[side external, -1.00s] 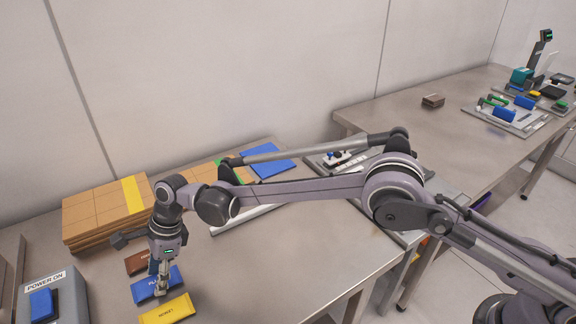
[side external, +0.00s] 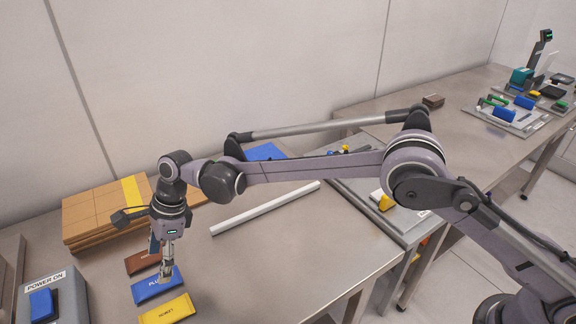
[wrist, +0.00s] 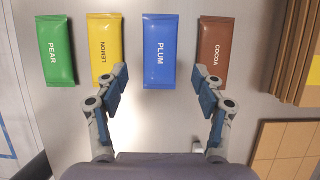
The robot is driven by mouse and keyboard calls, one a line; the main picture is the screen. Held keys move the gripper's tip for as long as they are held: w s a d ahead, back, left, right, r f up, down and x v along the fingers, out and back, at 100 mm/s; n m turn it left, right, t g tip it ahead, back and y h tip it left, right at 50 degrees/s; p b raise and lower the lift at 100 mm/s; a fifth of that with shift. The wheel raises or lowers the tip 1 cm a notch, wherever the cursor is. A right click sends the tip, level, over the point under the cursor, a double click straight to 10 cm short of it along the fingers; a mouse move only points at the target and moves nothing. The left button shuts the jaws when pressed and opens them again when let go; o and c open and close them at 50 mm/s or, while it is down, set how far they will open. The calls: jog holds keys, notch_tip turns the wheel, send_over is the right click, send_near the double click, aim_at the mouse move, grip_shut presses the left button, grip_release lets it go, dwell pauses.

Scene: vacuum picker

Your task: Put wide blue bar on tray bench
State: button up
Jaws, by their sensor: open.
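The wide blue bar (wrist: 158,50), labelled PLUM, lies flat on the near metal bench in the wrist view. It also shows in the side view (side external: 150,291), partly hidden by my gripper (side external: 165,278). My gripper (wrist: 160,78) is open and empty. In the wrist view its fingers stand apart at the left and right, with the bar between and beyond them. The gap between fingertips and bench is hard to judge. A far bench (side external: 395,130) at the right bears a grey tray (side external: 488,117) with several parts; I cannot tell if it is the tray bench.
Beside the blue bar lie a yellow LEMON bar (wrist: 104,45) and a brown COCOA bar (wrist: 214,50); a green PEAR bar (wrist: 57,60) is farther left. Cardboard (side external: 92,212) is stacked near the wall. A POWER ON box (side external: 68,290) and a white strip (side external: 265,208) flank the bars.

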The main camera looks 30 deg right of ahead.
jog(key=d+r+n+t, duration=0.2)
jog(key=d+r+n, duration=0.2)
jog(key=d+r, duration=1.05)
jog(key=s+d+r+n+t+h, duration=0.1)
jog(key=s+d+r+n, duration=0.1)
jog(key=d, duration=0.5)
jog(key=s+d+r+n+t, duration=0.1)
jog(key=s+d+r+n, duration=0.15)
jog(key=d, duration=0.35)
jog(key=s+d+f+n+t+h, duration=0.1)
jog(key=s+d+f+n, duration=0.2)
jog(key=s+d, duration=0.5)
jog(key=s+d+f+n+t+h, duration=0.2)
jog(key=s+d+n, duration=0.4)
jog(key=s+d, duration=0.3)
jog(key=shift+d+f+h, duration=0.3)
jog(key=shift+d+f, duration=0.3)
jog(key=shift+d, duration=0.5)
jog(key=shift+n, duration=0.25)
